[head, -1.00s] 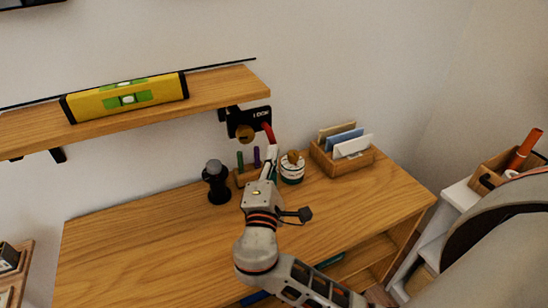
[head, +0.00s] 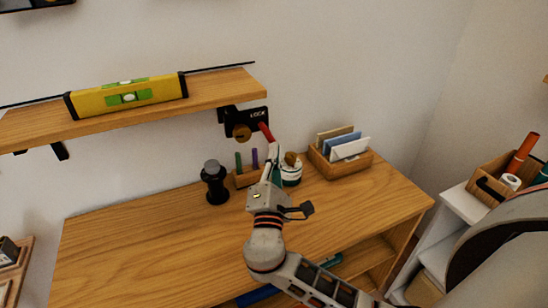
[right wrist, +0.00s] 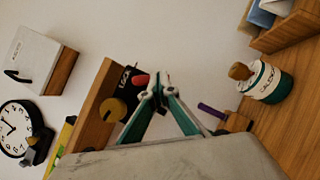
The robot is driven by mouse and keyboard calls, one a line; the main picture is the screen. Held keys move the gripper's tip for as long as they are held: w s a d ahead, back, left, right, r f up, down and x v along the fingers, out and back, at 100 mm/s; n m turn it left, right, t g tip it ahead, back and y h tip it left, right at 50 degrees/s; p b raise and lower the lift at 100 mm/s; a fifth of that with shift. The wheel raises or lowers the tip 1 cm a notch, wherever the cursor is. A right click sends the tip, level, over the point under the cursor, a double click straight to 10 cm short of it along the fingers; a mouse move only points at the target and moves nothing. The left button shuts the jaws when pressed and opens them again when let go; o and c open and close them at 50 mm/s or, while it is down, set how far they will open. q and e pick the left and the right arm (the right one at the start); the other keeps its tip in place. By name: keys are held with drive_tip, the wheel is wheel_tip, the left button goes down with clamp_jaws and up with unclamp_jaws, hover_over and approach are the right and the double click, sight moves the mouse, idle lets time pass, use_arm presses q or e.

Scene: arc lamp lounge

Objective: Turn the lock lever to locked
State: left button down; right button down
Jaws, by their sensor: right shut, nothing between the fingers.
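The lock is a black plate (head: 232,116) marked LOCK, mounted under the right end of the wall shelf, with a round brass disc (head: 242,132). Its red lever (head: 266,132) slants down to the right in the head view. My right gripper (head: 271,152) is shut and empty, with its fingertips close to the lever's lower end; I cannot tell whether they touch. In the right wrist view the fingertips (right wrist: 157,86) meet just beside the red lever (right wrist: 141,80), and the brass disc (right wrist: 112,109) is behind them. My left gripper is not in view.
The wooden shelf (head: 215,93) holds a yellow spirit level (head: 128,96). On the desk below stand a black grinder-like object (head: 215,182), a pen holder (head: 245,179), a round jar (head: 292,171) and a letter box (head: 341,167). The desk's left part is clear.

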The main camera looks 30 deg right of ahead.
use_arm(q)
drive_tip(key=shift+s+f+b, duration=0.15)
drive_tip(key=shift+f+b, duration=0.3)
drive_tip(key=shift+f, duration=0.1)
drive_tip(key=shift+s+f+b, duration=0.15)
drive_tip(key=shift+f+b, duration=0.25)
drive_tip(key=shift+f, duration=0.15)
use_arm(e)
drive_tip(key=shift+d+r+n+t+y, duration=0.45)
drive_tip(key=shift+n+t+y, duration=0.75)
drive_tip(key=shift+n, duration=1.3)
drive_tip(key=shift+d+r+n+t+y, duration=0.3)
drive_tip(key=shift+d+n+t+y, duration=0.5)
drive_tip(key=shift+n+y, duration=1.25)
drive_tip(key=shift+d+r+n+t+y, duration=0.4)
drive_tip(key=shift+n+t+y, duration=0.6)
drive_tip(key=shift+n, duration=1.95)
drive_tip(key=shift+d+r+n+y, duration=0.1)
drive_tip(key=shift+n+y, duration=0.15)
drive_tip(key=shift+n, duration=0.45)
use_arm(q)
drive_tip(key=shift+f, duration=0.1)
